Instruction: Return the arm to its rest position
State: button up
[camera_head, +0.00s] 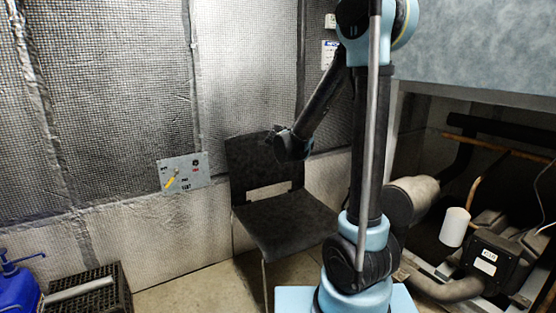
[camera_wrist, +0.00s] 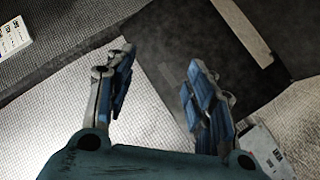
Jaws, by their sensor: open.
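My arm (camera_head: 365,130) stands upright on its base in the head view. One link slopes down to the left and ends at a dark joint in front of the chair back. My gripper (camera_wrist: 158,68) shows in the wrist view with its two blue-padded fingers spread apart and nothing between them. I cannot make out the fingers in the head view. Beyond the fingers are a dark surface, likely the chair, and pale textured wall.
A black chair (camera_head: 285,218) stands behind my arm. A valve panel (camera_head: 184,172) with a yellow handle is on the wall. Compressor machinery (camera_head: 485,255) fills the rack at right. A black crate (camera_head: 88,297) and blue bottle (camera_head: 17,287) stand at lower left.

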jog(key=s+d+f+m+g+h, duration=0.1)
jog(key=s+d+f+m+g, duration=0.15)
jog(key=s+d, duration=0.65)
jog(key=s+d+f+m+g, duration=0.1)
jog(key=s+d+m+g, duration=0.2)
jog(key=s+d, duration=0.6)
jog(key=s+a+f+m+g+y, duration=0.1)
jog(key=s+f, duration=0.3)
jog(key=s, duration=0.8)
jog(key=s+a+f+m+g+y, duration=0.1)
jog(key=s+f+g, duration=0.3)
jog(key=s, duration=0.9)
jog(key=shift+s+f+m+y, duration=0.2)
jog(key=shift+f+m+y, duration=0.15)
jog(key=shift+m, duration=0.3)
jog(key=shift+g, duration=0.25)
